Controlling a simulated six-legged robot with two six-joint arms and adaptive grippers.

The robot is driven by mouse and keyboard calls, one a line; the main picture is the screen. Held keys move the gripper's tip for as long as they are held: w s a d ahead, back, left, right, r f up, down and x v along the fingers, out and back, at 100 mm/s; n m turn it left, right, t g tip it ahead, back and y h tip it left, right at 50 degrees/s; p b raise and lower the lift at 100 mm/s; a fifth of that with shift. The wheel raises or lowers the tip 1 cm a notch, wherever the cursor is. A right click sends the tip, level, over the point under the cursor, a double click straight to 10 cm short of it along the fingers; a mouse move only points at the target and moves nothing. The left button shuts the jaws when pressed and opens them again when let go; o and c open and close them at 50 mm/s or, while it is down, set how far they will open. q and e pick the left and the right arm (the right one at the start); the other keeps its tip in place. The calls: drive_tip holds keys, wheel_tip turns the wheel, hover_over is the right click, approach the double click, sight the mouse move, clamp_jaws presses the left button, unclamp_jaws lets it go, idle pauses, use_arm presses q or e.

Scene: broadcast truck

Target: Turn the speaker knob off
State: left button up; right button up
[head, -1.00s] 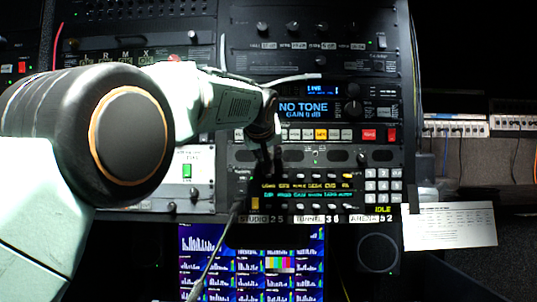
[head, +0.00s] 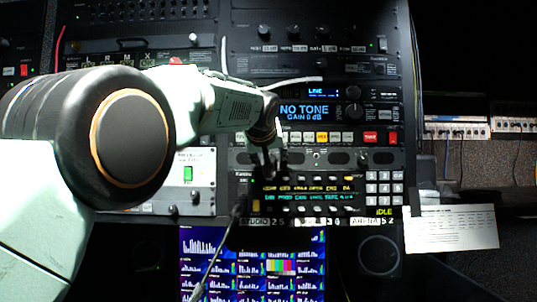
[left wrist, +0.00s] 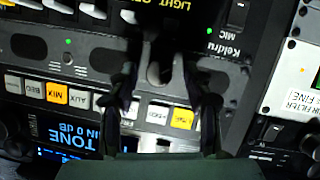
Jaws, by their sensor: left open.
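My left gripper (head: 275,177) is open in front of the left part of the intercom panel (head: 385,214), the one with rows of lit green and yellow legends. In the left wrist view, which looks upside down, my open left fingers (left wrist: 161,78) stand on either side of a dark rounded knob (left wrist: 159,64). I cannot tell whether either finger touches it. No label naming it as the speaker knob is readable, and its pointer position is unclear. In the head view the gripper hides this knob. My right gripper is not in view.
Above the panel is a unit with a blue display (head: 305,111) reading "NO TONE" and a row of lit buttons. A monitor (head: 300,284) is below. A paper sheet (head: 452,228) hangs at right.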

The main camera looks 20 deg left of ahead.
use_arm(q)
drive_tip(key=v, duration=1.2)
